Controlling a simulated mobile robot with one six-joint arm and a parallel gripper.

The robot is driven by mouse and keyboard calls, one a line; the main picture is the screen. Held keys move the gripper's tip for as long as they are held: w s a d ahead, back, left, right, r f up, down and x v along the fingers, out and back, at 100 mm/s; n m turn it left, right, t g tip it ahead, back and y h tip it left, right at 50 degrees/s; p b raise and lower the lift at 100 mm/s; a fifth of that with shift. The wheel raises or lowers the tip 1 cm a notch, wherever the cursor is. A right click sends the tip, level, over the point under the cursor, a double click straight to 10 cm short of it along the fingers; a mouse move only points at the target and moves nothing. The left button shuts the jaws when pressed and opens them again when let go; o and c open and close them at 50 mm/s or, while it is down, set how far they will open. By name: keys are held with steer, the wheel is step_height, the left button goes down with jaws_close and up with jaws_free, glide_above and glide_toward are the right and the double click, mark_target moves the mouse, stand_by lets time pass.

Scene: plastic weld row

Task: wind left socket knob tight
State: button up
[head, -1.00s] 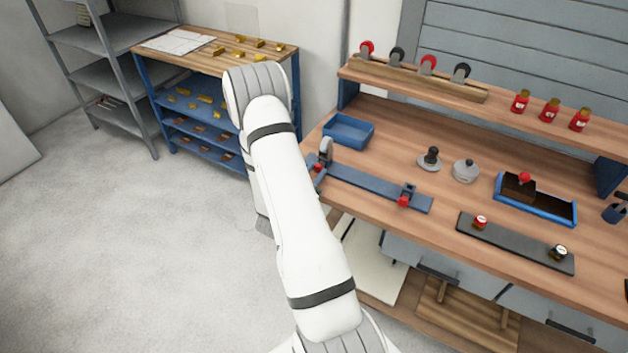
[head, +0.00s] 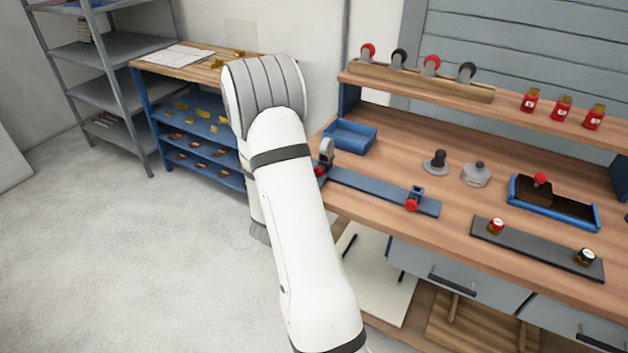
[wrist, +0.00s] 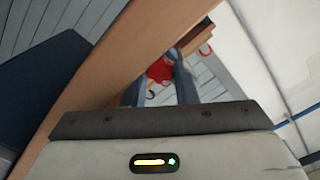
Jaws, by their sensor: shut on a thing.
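A long blue bar fixture (head: 375,189) lies along the bench's front left edge. At its left end stands a grey upright bracket (head: 327,150) with a red knob (head: 320,171) low on it, partly covered by my arm. A second bracket with a red knob (head: 411,205) is at the bar's right end. In the wrist view my gripper (wrist: 160,88) is shut on a red knob (wrist: 160,71) between its fingers. It looks like the left one.
A blue tray (head: 350,136) sits just behind the bar. Farther right are a dark plate (head: 540,248) with two knobs and a blue-rimmed box (head: 560,205). A shelved blue rack (head: 200,125) stands behind my arm. The floor at left is clear.

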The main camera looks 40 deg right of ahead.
steer(key=o, duration=1)
steer(key=shift+r+p, duration=0.1)
steer(key=shift+p, duration=0.5)
